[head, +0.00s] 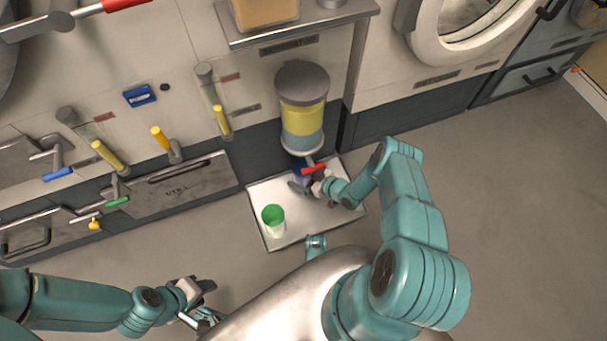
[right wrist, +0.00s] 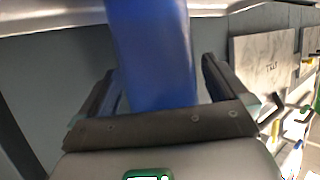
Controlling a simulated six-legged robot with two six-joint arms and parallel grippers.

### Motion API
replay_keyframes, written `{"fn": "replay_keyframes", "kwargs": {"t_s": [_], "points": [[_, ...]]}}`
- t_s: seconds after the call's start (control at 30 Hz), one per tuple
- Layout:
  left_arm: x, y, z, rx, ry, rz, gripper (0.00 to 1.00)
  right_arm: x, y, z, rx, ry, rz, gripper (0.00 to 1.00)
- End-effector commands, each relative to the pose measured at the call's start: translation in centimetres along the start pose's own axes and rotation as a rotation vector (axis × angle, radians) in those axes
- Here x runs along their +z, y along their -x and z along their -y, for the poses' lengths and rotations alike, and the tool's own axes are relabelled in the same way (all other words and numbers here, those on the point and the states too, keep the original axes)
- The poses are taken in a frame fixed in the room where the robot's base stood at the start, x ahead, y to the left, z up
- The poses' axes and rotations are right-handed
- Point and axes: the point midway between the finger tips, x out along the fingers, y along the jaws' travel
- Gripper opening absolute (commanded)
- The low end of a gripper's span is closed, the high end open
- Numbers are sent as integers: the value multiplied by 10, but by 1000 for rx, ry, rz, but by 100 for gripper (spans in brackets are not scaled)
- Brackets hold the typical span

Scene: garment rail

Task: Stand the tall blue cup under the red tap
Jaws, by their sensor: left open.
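The tall blue cup (head: 298,170) shows in the head view just below the dispenser, partly hidden by the red tap (head: 314,168) and my right gripper (head: 306,188). In the right wrist view the blue cup (right wrist: 152,50) stands between the two fingers of my right gripper (right wrist: 160,80). A gap shows between the cup and the right-hand finger, so the gripper looks open around it. The cup's base is hidden, and I cannot tell whether it rests on the tray. My left gripper (head: 207,301) is open and empty, low in the head view, away from the cup.
A green-topped cup (head: 274,220) stands on the left part of the pale tray (head: 275,243). The dispenser (head: 303,115) with yellow and blue contents hangs above the tray's back. Several coloured handles line the wall panel at left. Grey floor to the right is clear.

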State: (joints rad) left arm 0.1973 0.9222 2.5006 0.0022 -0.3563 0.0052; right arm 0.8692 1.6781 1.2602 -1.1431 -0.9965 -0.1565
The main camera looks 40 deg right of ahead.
Motion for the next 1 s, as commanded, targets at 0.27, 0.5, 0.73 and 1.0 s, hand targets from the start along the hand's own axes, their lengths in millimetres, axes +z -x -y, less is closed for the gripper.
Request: {"fn": "replay_keyframes", "kwargs": {"t_s": [0.27,0.5,0.73,1.0], "points": [[4,18,-9,1,-11,10,43,-6,39,-1,3,-4,2,100],[8,30,-16,2,-22,22,43,-5,94,-1,3,-3,1,100],[10,34,-18,3,-26,26,43,-3,119,-1,1,-1,0,100],[10,33,-18,3,-26,26,43,-3,121,0,-1,0,-1,100]]}}
